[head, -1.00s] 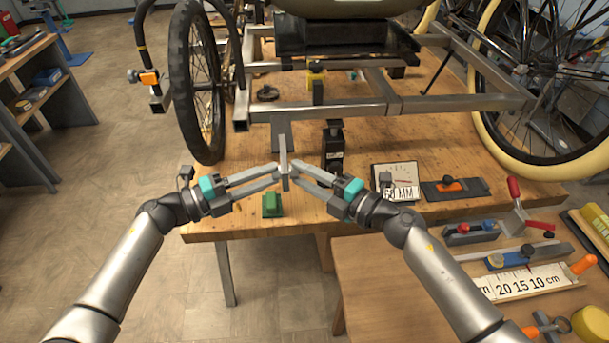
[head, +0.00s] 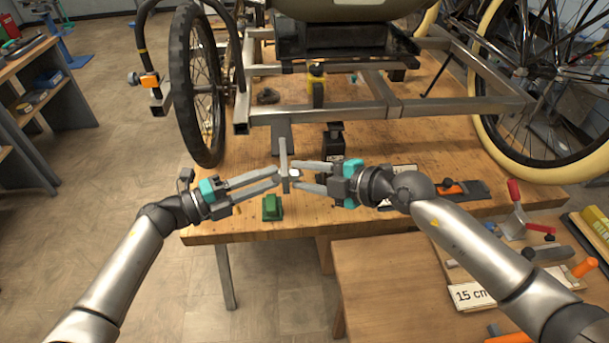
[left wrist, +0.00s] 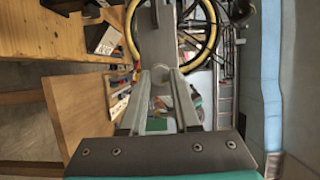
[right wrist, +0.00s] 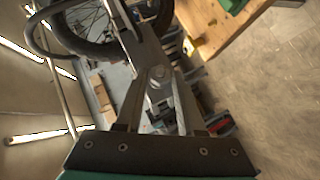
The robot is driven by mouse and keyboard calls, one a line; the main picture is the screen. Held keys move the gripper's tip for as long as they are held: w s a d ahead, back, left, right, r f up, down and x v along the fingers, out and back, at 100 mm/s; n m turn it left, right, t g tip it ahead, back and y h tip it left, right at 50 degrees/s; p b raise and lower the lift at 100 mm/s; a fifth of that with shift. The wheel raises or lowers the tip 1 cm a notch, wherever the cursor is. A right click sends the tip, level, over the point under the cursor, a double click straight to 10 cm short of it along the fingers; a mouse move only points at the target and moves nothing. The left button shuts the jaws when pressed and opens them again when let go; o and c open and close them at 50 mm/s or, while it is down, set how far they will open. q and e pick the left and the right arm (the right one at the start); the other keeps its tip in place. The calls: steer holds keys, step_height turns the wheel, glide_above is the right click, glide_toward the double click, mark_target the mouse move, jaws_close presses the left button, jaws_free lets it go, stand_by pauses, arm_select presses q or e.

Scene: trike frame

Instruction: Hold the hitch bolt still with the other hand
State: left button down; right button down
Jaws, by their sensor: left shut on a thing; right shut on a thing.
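A narrow grey hitch plate (head: 283,152) hangs upright below the trike frame, in front of the bench edge. The pale hitch bolt (head: 295,173) is at its lower end. In the right wrist view the bolt's head (right wrist: 159,74) shows between the fingertips. My right gripper (head: 297,174) is shut on it from the right. My left gripper (head: 279,175) meets the plate from the left, shut on a small piece at the bolt's other end; in the left wrist view (left wrist: 160,74) its tips mostly hide that piece.
The trike frame (head: 330,112) and dark-tyred wheel (head: 197,85) stand over the wooden bench (head: 225,225). A green block (head: 272,208) and black box (head: 333,140) are near. The side table (head: 385,275) holds tools at right.

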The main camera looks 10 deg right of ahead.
steer(key=m+g, duration=0.1)
steer(key=g, duration=0.1)
steer(key=m+g+h, duration=0.1)
steer(key=shift+w+r+m+g, duration=0.3)
steer(key=shift+w+r+g, duration=0.05)
steer(key=shift+w+g, duration=0.05)
steer(key=m+g, duration=0.1)
steer(key=g, duration=0.1)
steer(key=m+g, duration=0.1)
steer(key=g, duration=0.1)
steer(key=shift+w, duration=0.3)
steer(key=shift+m+g, duration=0.3)
steer(key=shift+d, duration=0.1)
steer(key=c, duration=0.6)
jaws_free()
steer(key=shift+c, duration=0.2)
steer(key=v, duration=1.2)
steer(key=shift+a+r, duration=0.2)
steer(key=shift+a, duration=0.05)
